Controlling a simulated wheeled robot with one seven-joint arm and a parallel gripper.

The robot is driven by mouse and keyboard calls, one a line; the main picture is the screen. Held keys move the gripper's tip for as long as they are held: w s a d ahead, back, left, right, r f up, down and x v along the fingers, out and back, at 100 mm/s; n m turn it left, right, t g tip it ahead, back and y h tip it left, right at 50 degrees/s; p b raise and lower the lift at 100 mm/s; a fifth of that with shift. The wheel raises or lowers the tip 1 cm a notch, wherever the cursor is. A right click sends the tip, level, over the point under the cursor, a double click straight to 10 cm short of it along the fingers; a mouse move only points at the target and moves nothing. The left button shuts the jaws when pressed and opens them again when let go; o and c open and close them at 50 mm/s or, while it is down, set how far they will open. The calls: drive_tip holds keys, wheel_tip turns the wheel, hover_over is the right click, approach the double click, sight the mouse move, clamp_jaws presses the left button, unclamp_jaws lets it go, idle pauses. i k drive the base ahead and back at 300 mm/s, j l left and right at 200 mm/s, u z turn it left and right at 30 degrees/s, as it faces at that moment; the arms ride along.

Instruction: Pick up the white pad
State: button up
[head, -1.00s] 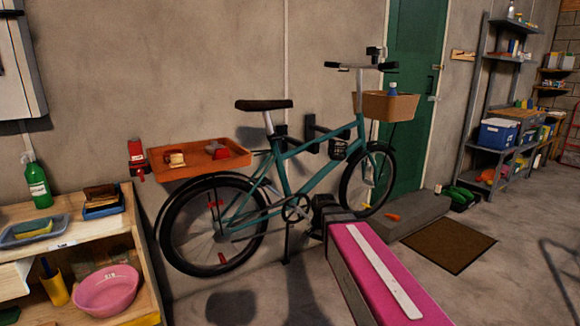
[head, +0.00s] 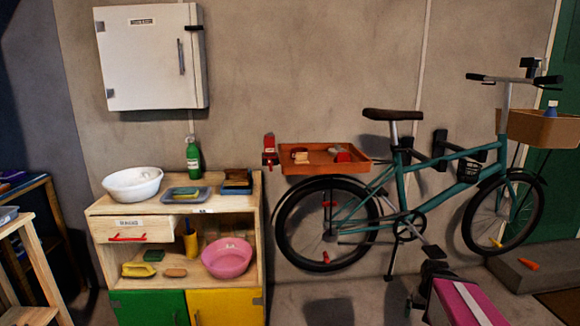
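I cannot pick out a white pad for certain in the head view. A small pale block (head: 301,158) lies in the orange wall tray (head: 325,168), beside a red item (head: 342,156); it is too small to tell what it is. A dark end piece (head: 436,268) at the lower right, in front of the bicycle, seems to be my gripper, at the end of my pink arm with a white stripe. It is apart from the pale block, and its fingers cannot be made out.
A wooden cabinet (head: 182,229) holds a white bowl (head: 132,185), a green bottle (head: 193,157), a sponge tray (head: 187,194), a small blue tray (head: 236,189) and a pink basin (head: 228,258). A teal bicycle (head: 402,195) stands along the wall. A white wall cabinet (head: 150,65) hangs above.

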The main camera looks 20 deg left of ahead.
sight(301, 158)
drive_tip(key=u, duration=1.15)
